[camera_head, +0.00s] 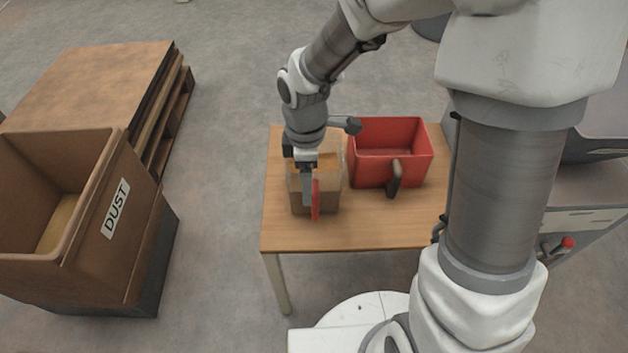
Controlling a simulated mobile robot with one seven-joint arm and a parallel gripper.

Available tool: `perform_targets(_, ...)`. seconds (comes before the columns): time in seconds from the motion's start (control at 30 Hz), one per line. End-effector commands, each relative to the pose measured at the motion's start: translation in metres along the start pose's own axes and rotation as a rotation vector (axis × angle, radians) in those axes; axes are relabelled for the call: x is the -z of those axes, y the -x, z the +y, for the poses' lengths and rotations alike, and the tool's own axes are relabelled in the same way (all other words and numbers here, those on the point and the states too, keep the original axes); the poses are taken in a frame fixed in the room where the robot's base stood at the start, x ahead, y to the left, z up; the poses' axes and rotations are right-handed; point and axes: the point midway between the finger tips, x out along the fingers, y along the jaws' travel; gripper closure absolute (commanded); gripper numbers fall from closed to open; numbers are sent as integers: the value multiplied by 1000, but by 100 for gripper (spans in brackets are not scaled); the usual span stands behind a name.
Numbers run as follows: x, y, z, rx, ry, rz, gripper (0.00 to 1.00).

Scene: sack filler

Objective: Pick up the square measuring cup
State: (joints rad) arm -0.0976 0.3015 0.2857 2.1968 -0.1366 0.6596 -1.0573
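A clear, square-sided cup (331,172) stands upright on the small wooden table, with something brown showing in its lower part. I take it as the square measuring cup. A red upright strip (315,203) on its near side looks like its handle. My gripper (309,198) points down in front of the cup, with a grey finger right beside the red strip. The fingers overlap the strip, so I cannot tell whether they grip it or only stand next to it. My wrist hides part of the cup's back and top.
A red open box (415,158) with a dark handle stands close to the right of the cup on the table (355,236). A brown bin marked DUST (120,222) and a pallet (85,85) are at left. The table's front strip is clear.

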Motion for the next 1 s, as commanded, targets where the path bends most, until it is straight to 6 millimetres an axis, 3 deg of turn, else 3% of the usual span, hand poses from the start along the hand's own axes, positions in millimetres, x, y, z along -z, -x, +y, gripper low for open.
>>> perform_targets(0.27,-2,-18,-1,1,0,0,13)
perform_targets(0.53,-8,-58,-2,2,2,-1,13)
perform_targets(0.8,-8,-61,-2,-1,0,1,13)
perform_targets(1.0,-8,-60,-2,-1,0,1,47)
